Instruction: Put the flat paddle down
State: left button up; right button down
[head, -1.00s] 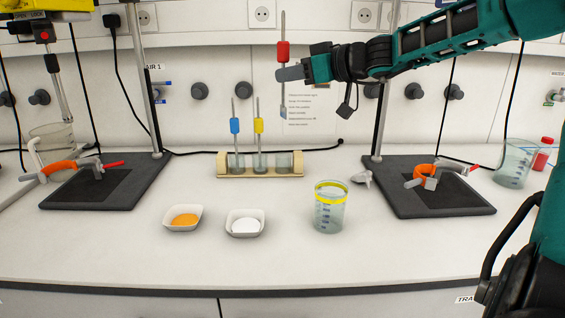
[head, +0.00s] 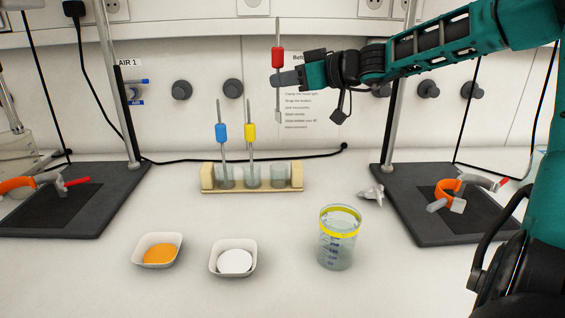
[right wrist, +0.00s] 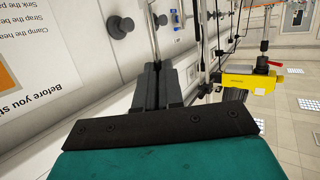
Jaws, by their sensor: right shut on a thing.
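The flat paddle (head: 278,116) with a red grip hangs upright from my right gripper (head: 284,78), which is shut on it just below the red grip. It is held in the air above the rack, its flat end pointing down. In the right wrist view, my right gripper's fingers (right wrist: 157,88) show, with a thin rod beyond them. A wooden rack (head: 296,178) stands on the bench with three clear cups. The left cup holds a blue-gripped stirrer (head: 221,133) and the middle one a yellow-gripped stirrer (head: 250,132). The right cup (head: 279,176) looks empty. My left gripper is not in view.
A beaker with a yellow band (head: 338,240) stands right of centre. Dishes with orange powder (head: 159,252) and white powder (head: 233,261) stand at the front. Clamp stands rise at the left (head: 100,173) and right (head: 405,190). A small grey piece (head: 371,194) lies beside the right stand.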

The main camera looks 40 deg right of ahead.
notch_tip(320, 180, down, 16)
jog(key=b, duration=0.3)
jog(key=shift+f, duration=0.15)
jog(key=shift+f+b, duration=0.1)
jog(key=shift+b, duration=0.3)
jog(key=c, duration=1.7)
grip_release()
jog(key=o, duration=0.4)
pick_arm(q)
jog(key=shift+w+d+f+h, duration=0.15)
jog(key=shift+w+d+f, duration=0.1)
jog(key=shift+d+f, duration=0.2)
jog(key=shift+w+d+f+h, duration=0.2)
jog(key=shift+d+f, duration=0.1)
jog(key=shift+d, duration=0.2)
pick_arm(e)
jog(key=shift+o, duration=0.2)
